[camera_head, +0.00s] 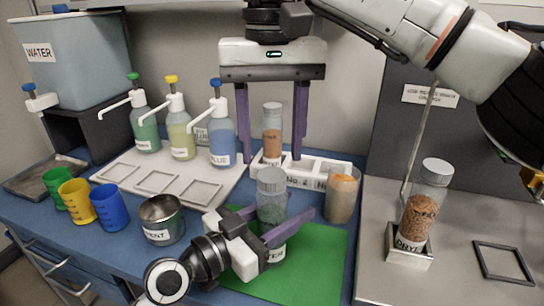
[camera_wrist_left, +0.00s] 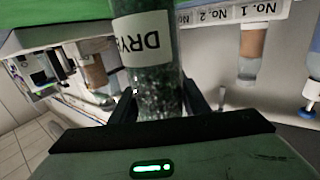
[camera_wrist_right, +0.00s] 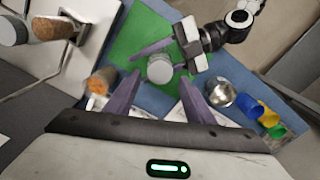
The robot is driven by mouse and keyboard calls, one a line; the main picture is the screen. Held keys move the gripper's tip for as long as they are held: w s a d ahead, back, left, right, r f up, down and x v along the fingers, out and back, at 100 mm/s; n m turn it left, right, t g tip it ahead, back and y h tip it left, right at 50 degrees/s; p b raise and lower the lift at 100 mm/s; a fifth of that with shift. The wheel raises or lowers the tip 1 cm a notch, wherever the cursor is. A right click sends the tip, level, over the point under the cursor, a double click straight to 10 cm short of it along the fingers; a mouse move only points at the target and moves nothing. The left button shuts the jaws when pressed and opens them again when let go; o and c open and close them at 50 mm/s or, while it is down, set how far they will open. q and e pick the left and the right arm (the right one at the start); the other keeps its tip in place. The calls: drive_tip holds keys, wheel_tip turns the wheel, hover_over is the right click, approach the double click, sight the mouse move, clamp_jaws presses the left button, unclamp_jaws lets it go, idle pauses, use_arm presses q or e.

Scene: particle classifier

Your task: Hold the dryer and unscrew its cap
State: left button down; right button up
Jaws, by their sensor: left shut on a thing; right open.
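The dryer is a clear jar (camera_head: 272,211) of dark green grains with a grey cap (camera_head: 271,180), upright over the green mat (camera_head: 320,262). My left gripper (camera_head: 290,225) is shut around its body from the side. In the left wrist view the jar (camera_wrist_left: 158,75) stands between the fingers, its label partly reading "DRY". Whether its base touches the mat is hidden. My right gripper (camera_head: 271,163) points down from above, open. In the right wrist view the cap (camera_wrist_right: 160,72) lies between its open fingers, apart from both. The cap is on the jar.
A white rack (camera_head: 318,168) behind holds an orange-brown jar (camera_head: 272,130); another orange container (camera_head: 343,195) stands right of the mat. A metal cup (camera_head: 161,220) and coloured beakers (camera_head: 107,206) stand left. A second jar labelled dryer (camera_head: 419,220) sits in a stand at right.

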sight(272, 174)
drive_tip(key=shift+o, duration=0.2)
drive_tip(key=shift+r, duration=0.15)
drive_tip(key=m, duration=0.7)
drive_tip(key=shift+r, duration=0.3)
drive_tip(key=m, duration=0.4)
drive_tip(key=shift+s+a+r, duration=0.1)
drive_tip(key=shift+r, duration=0.1)
drive_tip(key=m, duration=0.5)
drive_tip(key=shift+r, duration=0.25)
drive_tip(key=m, duration=0.7)
drive_tip(key=shift+r, duration=0.4)
drive_tip(key=m, duration=0.4)
drive_tip(key=shift+r, duration=0.25)
drive_tip(key=m, duration=0.4)
drive_tip(key=shift+r+m, duration=0.3)
drive_tip(key=shift+m, duration=0.1)
drive_tip(key=shift+f, duration=4)
drive_tip(key=shift+c, duration=0.4)
